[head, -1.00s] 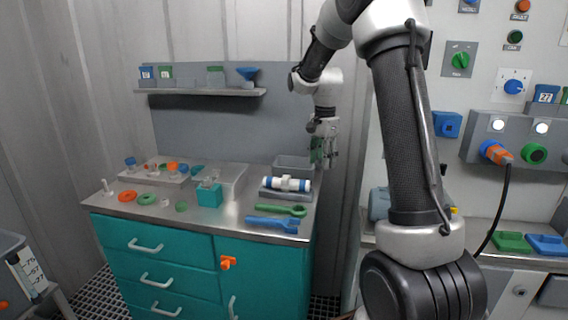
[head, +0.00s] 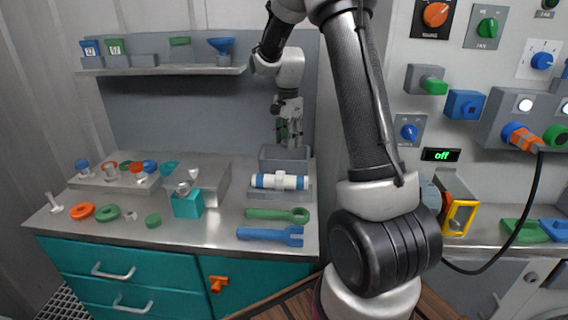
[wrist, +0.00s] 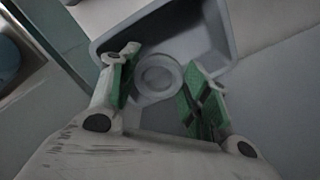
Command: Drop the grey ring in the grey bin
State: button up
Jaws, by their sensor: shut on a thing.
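The grey ring (wrist: 174,70) shows between the green-padded fingers of my gripper (wrist: 160,88) in the wrist view, and my gripper is shut on it. The grey bin (wrist: 226,28) lies below the ring in the wrist view, its inside facing the camera. In the head view the bin (head: 283,165) stands at the back right of the workbench. My gripper (head: 289,140) points down just above it there. The ring cannot be made out in the head view.
A white and blue cylinder (head: 279,181) lies in a holder in front of the bin. A green wrench (head: 277,215) and a blue wrench (head: 270,234) lie nearer the front edge. A teal box (head: 187,205) stands to the left. A shelf (head: 160,70) hangs behind.

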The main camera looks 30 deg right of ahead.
jog(key=shift+f, duration=0.9)
jog(key=o, duration=0.8)
jog(key=shift+o, duration=0.2)
jog(key=shift+r, duration=0.1)
notch_tip(320, 180, up, 12)
